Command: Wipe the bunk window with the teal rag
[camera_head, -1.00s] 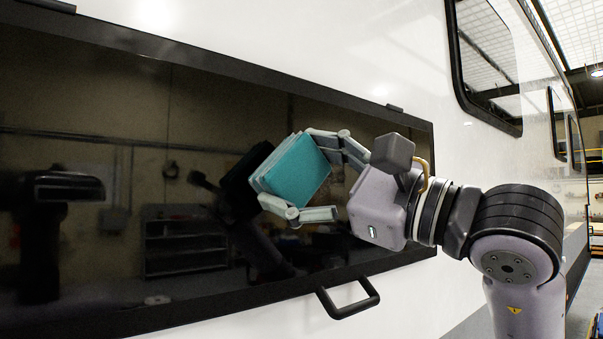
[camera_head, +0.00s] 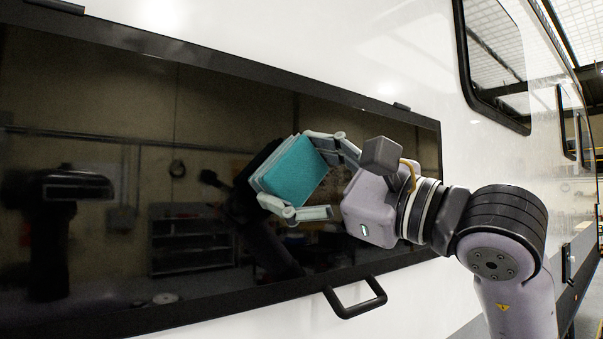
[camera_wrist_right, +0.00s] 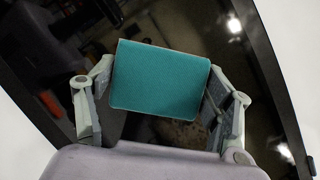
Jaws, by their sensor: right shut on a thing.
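The teal rag (camera_head: 296,170) is a folded pad held between the fingers of my right gripper (camera_head: 312,178). It also shows in the wrist view (camera_wrist_right: 160,82), with my right gripper's fingers (camera_wrist_right: 162,105) on both of its sides. The bunk window (camera_head: 100,240) is a long dark glossy pane in a black frame, filling the left and middle of the head view. The rag is in front of the right half of the pane; I cannot tell whether it touches the glass. My left gripper is not in view, apart from dark arm shapes mirrored in the pane.
A black handle (camera_head: 355,298) sticks out below the window's lower frame, under my right gripper. White caravan wall (camera_head: 400,45) surrounds the window. Another framed window (camera_head: 492,55) is at the upper right. Small black hinges (camera_head: 402,106) sit on the top frame.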

